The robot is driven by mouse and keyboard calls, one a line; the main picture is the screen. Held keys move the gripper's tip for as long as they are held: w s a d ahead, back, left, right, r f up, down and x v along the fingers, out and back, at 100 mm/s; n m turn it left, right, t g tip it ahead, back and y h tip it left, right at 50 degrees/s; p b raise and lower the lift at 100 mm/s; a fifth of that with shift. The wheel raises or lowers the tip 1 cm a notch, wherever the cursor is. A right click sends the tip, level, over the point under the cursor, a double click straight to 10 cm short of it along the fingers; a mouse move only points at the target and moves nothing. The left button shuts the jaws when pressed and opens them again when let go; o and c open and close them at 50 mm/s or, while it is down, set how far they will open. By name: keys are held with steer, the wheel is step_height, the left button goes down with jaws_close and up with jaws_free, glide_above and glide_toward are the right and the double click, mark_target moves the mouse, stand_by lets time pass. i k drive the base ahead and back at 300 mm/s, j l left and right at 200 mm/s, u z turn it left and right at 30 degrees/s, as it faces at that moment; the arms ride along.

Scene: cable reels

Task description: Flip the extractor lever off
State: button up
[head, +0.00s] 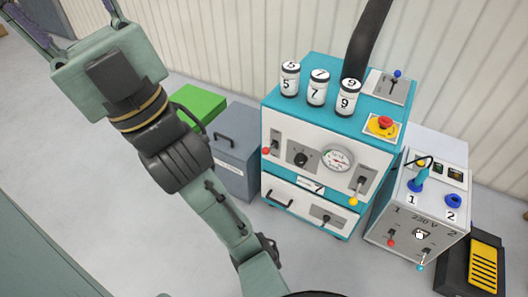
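The teal and white machine (284,128) stands right of centre. On its top right is a grey plate with a blue-knobbed lever (397,73), upright, beside a thick black hose (366,42). Its front has a red-knobbed lever (266,150) at left and a yellow-knobbed lever (353,201) at right, both with knobs low. No label shows which lever is the extractor's. My gripper (72,14) is at the top left, far from the machine. Its two fingers are spread apart with nothing seen between them; their tips are partly cut off by the frame.
Three numbered canisters (318,88) and a red emergency button (385,122) are on the machine. A white power box (422,217) with small levers stands at right, near a black and yellow case (484,264). Grey (234,155) and green (203,101) boxes stand left.

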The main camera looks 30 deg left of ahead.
mark_target(265, 151)
steer(key=i+j, duration=0.1)
steer(key=j, duration=0.65)
steer(key=i+j, duration=0.15)
steer(key=j, duration=0.6)
steer(key=i+j+z, duration=0.1)
steer(key=j, duration=0.65)
steer(key=i+j, duration=0.1)
steer(key=j, duration=0.65)
steer(key=i+j, duration=0.1)
steer(key=j, duration=0.65)
